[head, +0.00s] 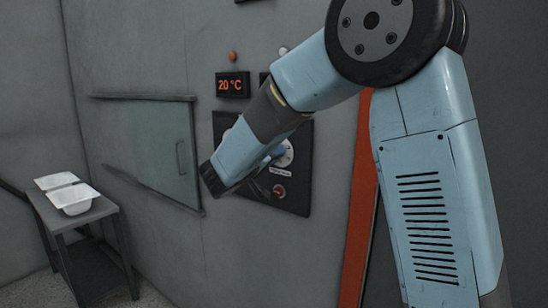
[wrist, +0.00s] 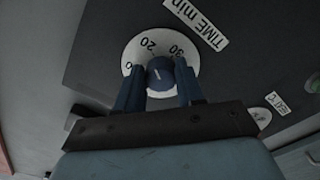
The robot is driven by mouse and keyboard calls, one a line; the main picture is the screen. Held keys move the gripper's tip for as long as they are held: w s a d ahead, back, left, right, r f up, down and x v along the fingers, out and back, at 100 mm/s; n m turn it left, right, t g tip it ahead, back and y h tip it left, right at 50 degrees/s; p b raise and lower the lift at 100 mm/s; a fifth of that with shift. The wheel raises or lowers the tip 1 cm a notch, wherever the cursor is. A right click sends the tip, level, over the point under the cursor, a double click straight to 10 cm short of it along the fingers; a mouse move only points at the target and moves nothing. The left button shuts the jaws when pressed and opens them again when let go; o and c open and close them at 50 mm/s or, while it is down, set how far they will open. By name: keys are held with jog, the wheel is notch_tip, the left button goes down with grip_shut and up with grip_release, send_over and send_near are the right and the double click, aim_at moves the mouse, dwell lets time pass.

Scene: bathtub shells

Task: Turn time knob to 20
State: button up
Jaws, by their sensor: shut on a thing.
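The time knob (wrist: 160,72) is round and dark blue with a short white line on it. It sits in the middle of a white dial (wrist: 134,52) marked 20 and 30, with another number partly hidden at the left. The "TIME min" label (wrist: 197,20) is beside the dial. My gripper (wrist: 159,80) is shut on the knob, one finger on each side. I cannot tell exactly which number the line points at. In the head view the dial (head: 286,155) shows partly behind my arm, on the black panel (head: 299,180); the knob is mostly hidden there.
A display (head: 233,85) above reads 20 °C. A sliding glass door (head: 155,145) is left of the panel. A table (head: 92,213) with white shells (head: 74,198) stands at the far left.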

jog(key=shift+f, duration=0.2)
jog(key=o, duration=1)
jog(key=shift+r, duration=0.1)
jog(key=shift+o, duration=0.2)
jog(key=shift+a, duration=0.1)
jog(key=v, duration=1.3)
jog(key=shift+s+a, duration=0.2)
jog(key=shift+s, duration=0.05)
jog(key=s+d+f+m+g+y, duration=0.1)
jog(key=s+d+g, duration=0.35)
jog(key=d, duration=0.65)
jog(key=s+d+g, duration=0.3)
jog(key=d+g, duration=0.2)
jog(key=d, duration=0.7)
jog(key=s+d+f+y, duration=0.1)
jog(key=s+d+y, duration=0.2)
jog(key=s+y, duration=0.2)
jog(key=s+d+f+y, duration=0.1)
jog(key=s+d+y, duration=0.2)
jog(key=s, duration=0.7)
jog(key=shift+s+f+m+t+y, duration=0.25)
jog(key=shift+s+m+t+y, duration=0.2)
jog(key=shift+y, duration=0.55)
